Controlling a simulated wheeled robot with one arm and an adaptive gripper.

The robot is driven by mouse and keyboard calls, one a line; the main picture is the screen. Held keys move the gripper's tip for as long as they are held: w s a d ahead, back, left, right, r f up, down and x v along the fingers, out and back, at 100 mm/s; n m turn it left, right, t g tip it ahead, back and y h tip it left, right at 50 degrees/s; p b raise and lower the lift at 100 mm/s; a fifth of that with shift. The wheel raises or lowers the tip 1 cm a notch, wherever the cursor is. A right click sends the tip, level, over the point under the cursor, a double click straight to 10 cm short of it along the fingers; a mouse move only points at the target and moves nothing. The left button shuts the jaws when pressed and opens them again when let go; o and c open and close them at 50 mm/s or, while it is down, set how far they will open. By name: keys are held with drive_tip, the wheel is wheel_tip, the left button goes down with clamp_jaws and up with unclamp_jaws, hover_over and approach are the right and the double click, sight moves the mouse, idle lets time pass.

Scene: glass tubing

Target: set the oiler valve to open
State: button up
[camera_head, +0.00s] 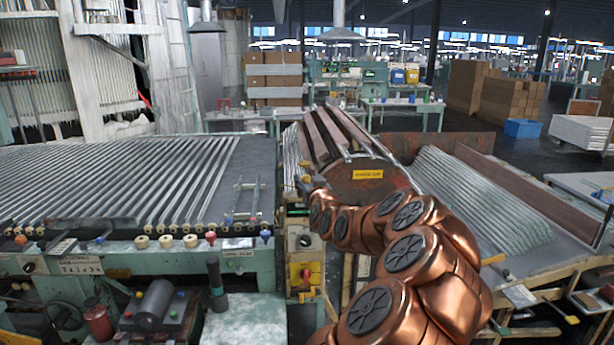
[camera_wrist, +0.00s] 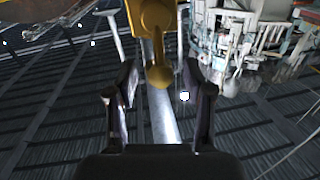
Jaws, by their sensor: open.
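A yellow fitting (camera_wrist: 150,20) with a stubby, round-ended lever (camera_wrist: 160,76) shows at the top middle of the wrist view. It looks like the oiler valve, but I see no label on it. My gripper (camera_wrist: 160,88) is open, with one dark finger on each side of the lever's round end. I see no finger clearly touching it. In the head view my copper arm reaches to the end of the left roller bench, and my gripper cannot be made out there. Whether the valve is open or closed cannot be told.
The roller bench (camera_head: 110,235) with glass tubes lies left. A yellow box with a red knob (camera_head: 305,272) is mounted below the arm's end. A rusty drum with a yellow label (camera_head: 367,175) stands just behind the arm. A sloped tube rack (camera_head: 480,200) is right.

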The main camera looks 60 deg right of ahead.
drive_tip(key=shift+w+d, duration=0.35)
drive_tip(key=shift+w, duration=0.1)
clamp_jaws()
idle(0.3)
